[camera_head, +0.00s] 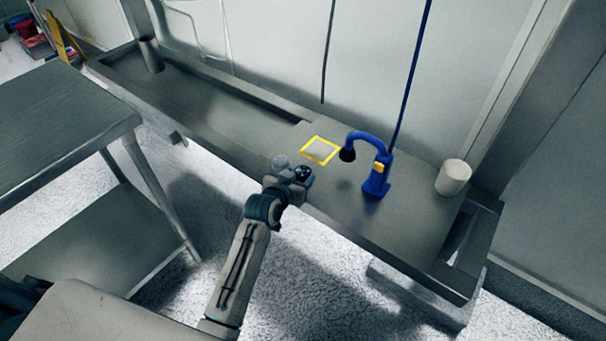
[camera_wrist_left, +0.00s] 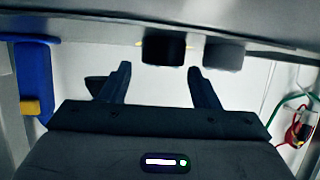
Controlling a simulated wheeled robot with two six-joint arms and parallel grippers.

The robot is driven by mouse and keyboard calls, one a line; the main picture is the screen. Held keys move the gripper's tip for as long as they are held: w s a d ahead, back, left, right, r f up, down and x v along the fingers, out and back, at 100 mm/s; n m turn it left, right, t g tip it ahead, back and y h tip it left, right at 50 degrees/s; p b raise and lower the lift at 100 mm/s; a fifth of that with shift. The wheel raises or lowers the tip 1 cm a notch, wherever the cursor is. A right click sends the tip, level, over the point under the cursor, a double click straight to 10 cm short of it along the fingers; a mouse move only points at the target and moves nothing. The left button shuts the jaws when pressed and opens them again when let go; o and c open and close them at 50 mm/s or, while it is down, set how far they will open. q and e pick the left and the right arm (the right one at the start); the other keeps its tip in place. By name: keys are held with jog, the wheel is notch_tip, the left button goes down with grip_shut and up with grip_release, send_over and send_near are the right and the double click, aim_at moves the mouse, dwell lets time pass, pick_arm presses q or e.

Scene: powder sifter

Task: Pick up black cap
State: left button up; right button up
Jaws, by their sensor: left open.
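In the head view my left gripper (camera_head: 290,180) is at the near edge of the bench, close to a small dark round thing (camera_head: 303,172) that looks like the black cap. In the left wrist view, which looks upside down, the open fingers (camera_wrist_left: 160,74) are empty. The black cap (camera_wrist_left: 163,47) shows there as a short black cylinder on the bench surface, between and beyond the fingertips, apart from them. A grey cylinder (camera_wrist_left: 224,53) stands beside it; in the head view it is a pale round thing (camera_head: 280,161). My right gripper is not in view.
A blue curved stand (camera_head: 376,181) with a black nozzle (camera_head: 347,154) stands right of the gripper. A yellow-framed plate (camera_head: 320,150) lies behind it. A white cup (camera_head: 453,177) is at the bench's right. Another table (camera_head: 70,105) is at left.

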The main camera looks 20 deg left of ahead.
aim_at(301, 173)
pick_arm(q)
jog(key=x, duration=0.4)
jog(key=shift+w+a+f, duration=0.1)
jog(key=shift+w+f, duration=0.1)
jog(key=shift+f, duration=0.05)
jog(key=c, duration=0.8)
jog(key=shift+o, duration=0.2)
jog(key=shift+r, duration=0.1)
